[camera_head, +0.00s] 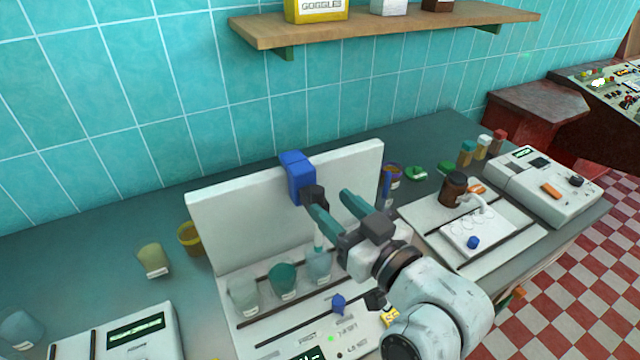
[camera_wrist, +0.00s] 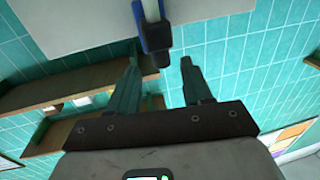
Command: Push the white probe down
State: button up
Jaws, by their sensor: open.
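The white probe (camera_head: 318,240) shows as a thin pale upright piece above the right cup (camera_head: 319,266), partly hidden behind my gripper. A blue holder (camera_head: 297,176) with a dark end sits at the top of the upright white panel (camera_head: 240,215). In the wrist view the blue holder (camera_wrist: 155,32) has a white rod (camera_wrist: 151,9) along it. My gripper (camera_head: 328,200) is open and empty, just right of the holder's dark end. In the wrist view my gripper (camera_wrist: 159,62) has its fingers spread, with the dark end near the gap between the tips. I cannot tell whether they touch.
A teal-topped cup (camera_head: 282,280) and a clear cup (camera_head: 244,296) stand left of the right cup. A blue knob (camera_head: 338,304) is on the device's front. A brown bottle (camera_head: 455,190) stands on the device at right. A wooden shelf (camera_head: 390,27) hangs above.

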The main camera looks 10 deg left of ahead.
aim_at(322, 198)
jog(key=shift+p+x, duration=0.45)
jog(key=shift+x, duration=2.25)
jog(key=shift+s, duration=0.1)
jog(key=shift+c, duration=0.2)
grip_shut()
